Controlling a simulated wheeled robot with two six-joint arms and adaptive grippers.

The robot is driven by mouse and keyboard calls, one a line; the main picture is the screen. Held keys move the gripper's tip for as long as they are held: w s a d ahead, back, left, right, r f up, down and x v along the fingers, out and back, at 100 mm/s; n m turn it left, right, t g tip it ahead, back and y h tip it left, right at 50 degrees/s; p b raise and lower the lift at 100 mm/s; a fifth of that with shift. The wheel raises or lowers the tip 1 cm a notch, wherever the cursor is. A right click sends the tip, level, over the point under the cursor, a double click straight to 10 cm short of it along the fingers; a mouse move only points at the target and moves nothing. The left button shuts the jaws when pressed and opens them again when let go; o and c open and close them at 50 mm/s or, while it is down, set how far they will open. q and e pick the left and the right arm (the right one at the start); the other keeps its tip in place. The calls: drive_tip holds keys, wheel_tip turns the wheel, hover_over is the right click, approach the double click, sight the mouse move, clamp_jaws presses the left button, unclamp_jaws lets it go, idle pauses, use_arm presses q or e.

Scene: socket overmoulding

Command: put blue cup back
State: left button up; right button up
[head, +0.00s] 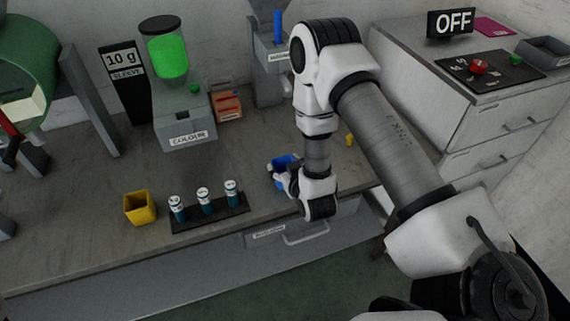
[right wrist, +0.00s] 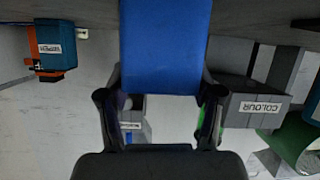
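The blue cup (head: 284,163) is over the right part of the bench in the head view, partly hidden behind my right gripper (head: 276,175). In the right wrist view the blue cup (right wrist: 166,45) fills the space between the two fingers of the gripper (right wrist: 162,85), which press against its sides. The gripper is shut on it. I cannot tell whether the cup touches the bench. My left gripper is not in view.
A yellow cup (head: 139,208) and a dark rack (head: 211,215) with three small vials stand left of the cup near the front edge. The colour dispenser (head: 184,115) stands behind. A grey dispenser (head: 268,78) stands at the back. The bench (head: 85,225) is clear at front left.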

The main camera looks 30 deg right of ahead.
drive_tip(key=o, duration=0.4)
drive_tip(key=shift+w+f, duration=0.1)
drive_tip(key=b+v, duration=0.1)
drive_tip(key=v, duration=0.5)
drive_tip(key=shift+s+a+b, duration=0.1)
drive_tip(key=shift+s+b, duration=0.15)
drive_tip(key=shift+b, duration=0.05)
drive_tip(key=s+r+p, duration=0.3)
drive_tip(key=s+p, duration=0.1)
drive_tip(key=p, duration=0.1)
drive_tip(key=s+a+f+g+y, duration=0.1)
drive_tip(key=s+a+f+g, duration=0.1)
drive_tip(key=s+f+g, duration=0.2)
drive_tip(key=s+a+f+g+y, duration=0.1)
drive_tip(key=s+f+g, duration=0.3)
drive_tip(key=s, duration=0.4)
drive_tip(key=s+a+f+g+y, duration=0.1)
drive_tip(key=s+a+f+g, duration=0.3)
drive_tip(key=s+f+g, duration=0.1)
drive_tip(key=shift+s+f+n+p, duration=0.3)
drive_tip(key=shift+s+f+n, duration=0.1)
drive_tip(key=shift+s+f, duration=0.35)
